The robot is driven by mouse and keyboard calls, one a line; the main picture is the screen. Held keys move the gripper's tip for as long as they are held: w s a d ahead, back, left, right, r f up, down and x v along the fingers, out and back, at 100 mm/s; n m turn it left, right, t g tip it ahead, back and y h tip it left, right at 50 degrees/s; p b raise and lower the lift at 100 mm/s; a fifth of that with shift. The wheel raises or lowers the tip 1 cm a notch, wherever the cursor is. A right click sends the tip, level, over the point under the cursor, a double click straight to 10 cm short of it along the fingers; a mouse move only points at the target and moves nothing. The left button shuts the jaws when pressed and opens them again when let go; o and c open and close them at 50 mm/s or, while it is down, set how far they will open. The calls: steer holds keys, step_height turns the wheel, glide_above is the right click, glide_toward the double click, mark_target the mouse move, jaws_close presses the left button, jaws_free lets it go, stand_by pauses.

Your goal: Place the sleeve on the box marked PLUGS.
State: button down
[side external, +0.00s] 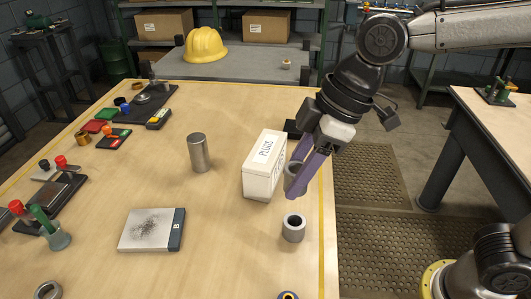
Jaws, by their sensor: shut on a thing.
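The box marked PLUGS (259,182) is white and stands upright on the table, with its label on the top and on one side. My gripper (294,186), with purple fingers, is just right of the box, pointing down. It is shut on a grey round part (291,174), which looks like the sleeve. The fingers partly hide this part, and it appears beside the box, not on top of it. I cannot tell whether it touches the box. A second grey hollow cylinder (293,228) stands on the table below my gripper.
A plain metal cylinder (200,153) stands left of the box. A flat plate marked B (151,230) lies at the front left. Trays and small parts line the table's left side. The table between is clear.

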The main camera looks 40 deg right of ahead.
steer(key=w+d+r+m+t+h, duration=0.1)
steer(key=w+d+r+m, duration=0.15)
steer(key=d, duration=0.35)
steer(key=w+d+r+m, duration=0.2)
steer(key=w+d+r, duration=0.15)
steer(key=d, duration=0.25)
glide_toward(260, 146)
steer(key=shift+w+a+f, duration=0.55)
steer(key=shift+a+f, duration=0.15)
steer(key=shift+s+d+x, duration=0.15)
steer(key=shift+x, duration=0.85)
steer(key=shift+s+d+x, duration=0.15)
steer(key=shift+d+x, duration=0.05)
steer(key=shift+x, duration=0.8)
steer(key=shift+f, duration=0.3)
steer(key=shift+c, duration=1.8)
jaws_free()
